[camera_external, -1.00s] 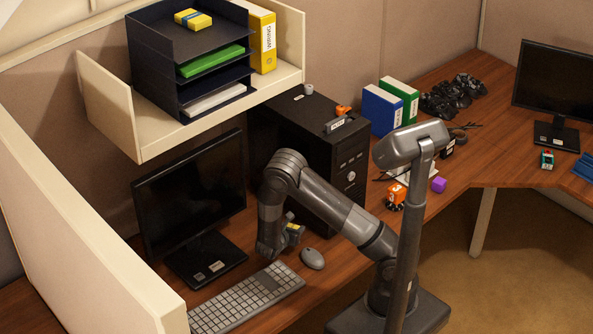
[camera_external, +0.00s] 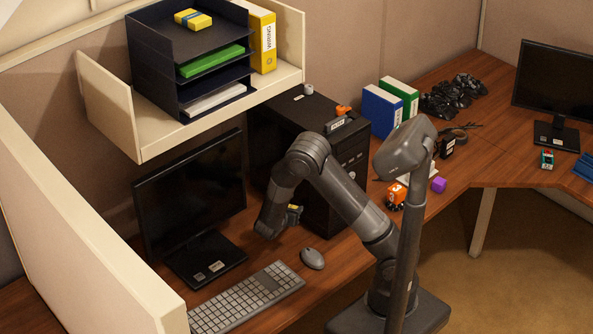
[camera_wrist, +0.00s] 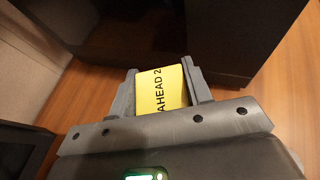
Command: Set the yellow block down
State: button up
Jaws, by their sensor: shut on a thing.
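My gripper (camera_external: 286,218) is above the desk, between the left monitor and the black computer tower. It is shut on the yellow block (camera_wrist: 162,90), which sits between both fingers in the wrist view. The block's face carries black lettering that reads "AHEAD 2". In the external view only a small yellow part of the block (camera_external: 295,208) shows beside my gripper. The block appears to be held above the desk (camera_external: 335,258), clear of it. The block's underside is hidden.
The black monitor (camera_external: 190,195) stands to the left, the computer tower (camera_external: 322,165) behind and right. A keyboard (camera_external: 245,300) and mouse (camera_external: 312,258) lie in front. Bare wood shows around the mouse.

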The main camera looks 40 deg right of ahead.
jog(key=w+a+r+n+t+y, duration=0.1)
jog(key=w+a+n+t+y, duration=0.1)
jog(key=a, duration=0.4)
jog(key=w+a+r+n+t+y, duration=0.1)
jog(key=w+a+n+t+y, duration=0.1)
jog(key=a, duration=0.4)
jog(key=w+a+r+n+t+y, duration=0.1)
jog(key=w+a+n+t+y, duration=0.2)
jog(key=a+n, duration=0.3)
jog(key=shift+w+r+y, duration=0.1)
jog(key=shift+r+y, duration=0.25)
jog(key=shift+y, duration=0.45)
jog(key=a+f+n+y, duration=0.1)
jog(key=a+n+y, duration=0.3)
jog(key=a, duration=2.5)
jog(key=a+f+n+y, duration=0.1)
jog(key=a+n+y, duration=0.35)
jog(key=a, duration=2.45)
send_over(127, 296)
jog(key=shift+m+y, duration=0.25)
jog(key=shift+m, duration=0.1)
jog(key=f, duration=0.6)
jog(key=shift+a+f, duration=0.1)
jog(key=shift+a, duration=0.1)
notch_tip(127, 296, down, 5)
jog(key=shift+r, duration=0.15)
jog(key=shift+d+f, duration=0.15)
jog(key=shift+f, duration=0.15)
jog(key=shift+f, duration=0.15)
